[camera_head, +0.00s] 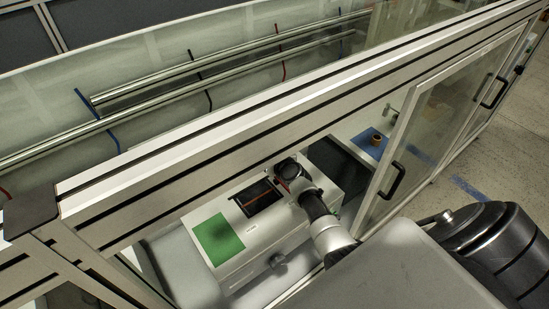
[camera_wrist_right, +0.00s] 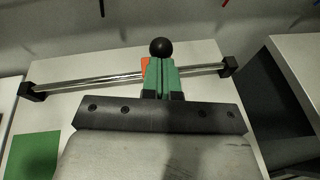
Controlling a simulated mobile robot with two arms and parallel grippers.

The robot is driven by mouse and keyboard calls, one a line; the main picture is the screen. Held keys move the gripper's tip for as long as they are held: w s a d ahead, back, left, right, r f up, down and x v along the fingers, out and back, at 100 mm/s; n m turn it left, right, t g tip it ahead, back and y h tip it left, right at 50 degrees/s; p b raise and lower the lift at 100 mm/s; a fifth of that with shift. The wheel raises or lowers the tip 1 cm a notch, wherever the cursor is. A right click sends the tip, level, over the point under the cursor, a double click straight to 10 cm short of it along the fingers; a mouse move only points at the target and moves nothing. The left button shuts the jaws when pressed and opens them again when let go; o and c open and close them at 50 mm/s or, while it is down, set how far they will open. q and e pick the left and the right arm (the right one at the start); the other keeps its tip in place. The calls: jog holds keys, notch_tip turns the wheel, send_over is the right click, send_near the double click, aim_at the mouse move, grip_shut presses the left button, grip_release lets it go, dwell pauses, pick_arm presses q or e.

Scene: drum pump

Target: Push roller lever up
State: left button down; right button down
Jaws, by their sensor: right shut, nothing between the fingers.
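In the right wrist view my right gripper (camera_wrist_right: 160,66) is shut with nothing between its green fingers. Its tips overlap the lower edge of a round black knob (camera_wrist_right: 160,47), which looks like the end of the roller lever. I cannot tell whether they touch. An orange piece (camera_wrist_right: 145,65) shows partly behind the fingers. A shiny metal rod (camera_wrist_right: 100,79) runs across behind them between two black end blocks. In the head view my right arm reaches over the white machine (camera_head: 275,240); its gripper and the knob cannot be made out there. My left gripper is not in view.
The white machine has a green panel (camera_head: 218,239) and a dark recess (camera_head: 258,197). A metal frame beam (camera_head: 250,117) crosses above it, and a glass door (camera_head: 436,110) stands to the right. Long metal tubes lie behind.

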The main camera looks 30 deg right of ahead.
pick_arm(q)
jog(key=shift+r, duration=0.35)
pick_arm(e)
jog(key=shift+w+r, duration=0.3)
jog(key=shift+w, duration=0.3)
jog(key=shift+w+r, duration=0.25)
jog(key=shift+w, duration=0.45)
